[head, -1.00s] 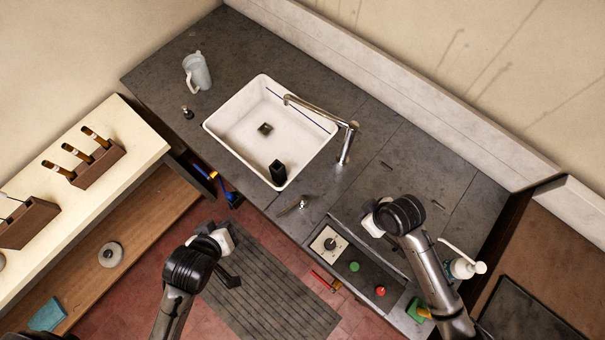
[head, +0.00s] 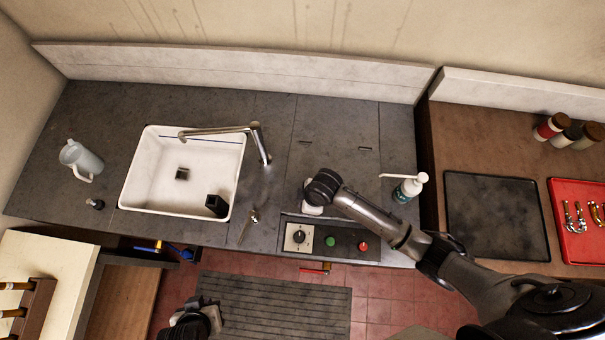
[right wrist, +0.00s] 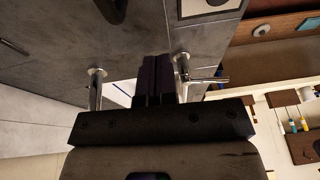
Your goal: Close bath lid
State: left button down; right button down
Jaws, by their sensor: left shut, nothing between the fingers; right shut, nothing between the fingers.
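The bath's control panel (head: 330,238), with a knob, a green button and a red button, is set in the counter front in the head view. Behind it, a flat grey panel (head: 340,165) with two dark slots lies level with the counter; it looks like the bath lid, lying flat. My right gripper (right wrist: 155,80) is shut and empty in the right wrist view. In the head view its wrist is over the panel's front left edge, hiding that part and its own fingertips. My left gripper (head: 208,312) is shut and empty, low over the floor mat, partly cut off by the frame.
Left of the panel are a white sink (head: 160,180) and a tap (head: 256,145). A pump bottle (head: 408,189) stands close to the right forearm. A jug (head: 82,158) is far left. A black mat (head: 495,215) and a red tray (head: 580,225) lie right.

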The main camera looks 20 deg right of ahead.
pick_arm(q)
jog(key=shift+r+p, duration=0.3)
jog(key=shift+r, duration=0.05)
pick_arm(e)
jog(key=shift+s+d+x, duration=0.15)
jog(key=shift+x, duration=0.9)
jog(key=shift+s+d+x, duration=0.15)
jog(key=shift+x, duration=0.85)
jog(key=shift+s+d+x, duration=0.1)
jog(key=shift+d+x, duration=0.05)
jog(key=shift+x, duration=0.9)
jog(key=shift+f, duration=0.2)
pick_arm(q)
jog(key=shift+f, duration=0.1)
pick_arm(e)
jog(key=shift+a+f, duration=0.1)
